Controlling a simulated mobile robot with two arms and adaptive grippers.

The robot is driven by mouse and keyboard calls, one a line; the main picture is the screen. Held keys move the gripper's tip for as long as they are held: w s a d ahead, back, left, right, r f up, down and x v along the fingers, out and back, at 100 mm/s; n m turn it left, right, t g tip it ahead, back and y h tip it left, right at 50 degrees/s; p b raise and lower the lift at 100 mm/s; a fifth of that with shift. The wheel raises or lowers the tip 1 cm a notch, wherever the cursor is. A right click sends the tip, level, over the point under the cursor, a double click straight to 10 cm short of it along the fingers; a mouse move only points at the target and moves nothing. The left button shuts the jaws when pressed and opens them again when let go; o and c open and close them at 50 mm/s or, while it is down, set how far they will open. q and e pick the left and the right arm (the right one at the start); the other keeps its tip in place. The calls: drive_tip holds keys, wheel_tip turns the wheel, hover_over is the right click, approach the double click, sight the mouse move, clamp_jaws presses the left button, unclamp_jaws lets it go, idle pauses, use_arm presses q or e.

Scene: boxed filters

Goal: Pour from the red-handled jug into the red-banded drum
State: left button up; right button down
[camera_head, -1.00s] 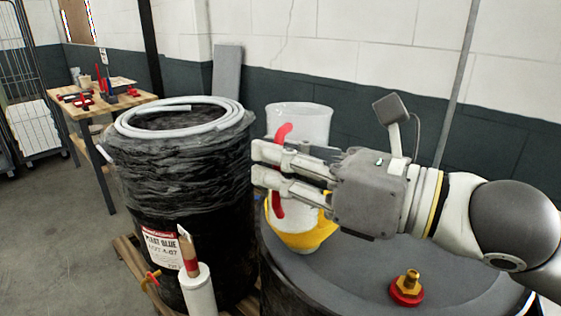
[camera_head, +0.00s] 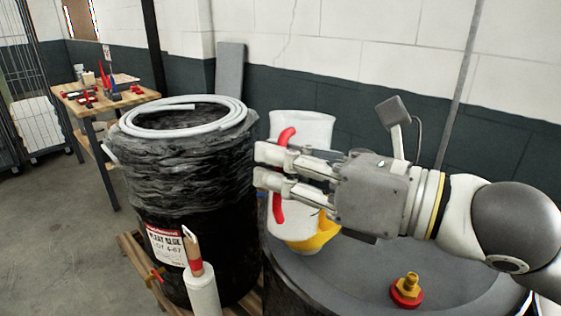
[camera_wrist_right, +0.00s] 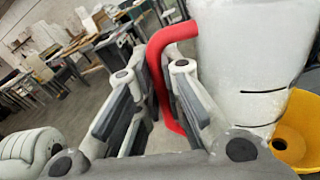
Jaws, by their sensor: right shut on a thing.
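A white jug (camera_head: 303,128) with a red handle (camera_head: 279,208) is in the middle of the head view, above the near drum's dark lid. My right gripper (camera_head: 262,168) comes in from the right and is shut on the red handle. In the right wrist view the handle (camera_wrist_right: 163,75) lies between the fingers (camera_wrist_right: 150,105), with the jug's white wall (camera_wrist_right: 255,60) beside it. I cannot tell which drum has a red band. My left gripper is not in view.
A black-wrapped drum (camera_head: 185,185) with a red-striped label and a coiled grey hose (camera_head: 235,112) stands left on a pallet. The near drum's lid (camera_head: 350,280) carries a brass-and-red fitting (camera_head: 406,290). A white cylinder with a brush (camera_head: 203,290) stands in front.

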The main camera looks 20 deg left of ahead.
drive_tip(key=shift+r, duration=0.15)
drive_tip(key=shift+s+r+m+p, duration=0.1)
drive_tip(key=shift+r+m+p, duration=0.25)
drive_tip(key=shift+p, duration=0.45)
drive_tip(key=shift+r+m+h+p, duration=0.3)
drive_tip(key=shift+r+m+p, duration=0.15)
drive_tip(key=shift+m+p, duration=0.85)
idle(1.2)
drive_tip(key=shift+w+r+m+g+p, duration=0.3)
drive_tip(key=shift+m+p, duration=0.45)
drive_tip(key=shift+p, duration=0.9)
idle(0.9)
drive_tip(key=shift+w+f+m+p, duration=0.1)
drive_tip(key=shift+w+m+p, duration=0.2)
drive_tip(key=shift+m+p, duration=0.5)
idle(1.2)
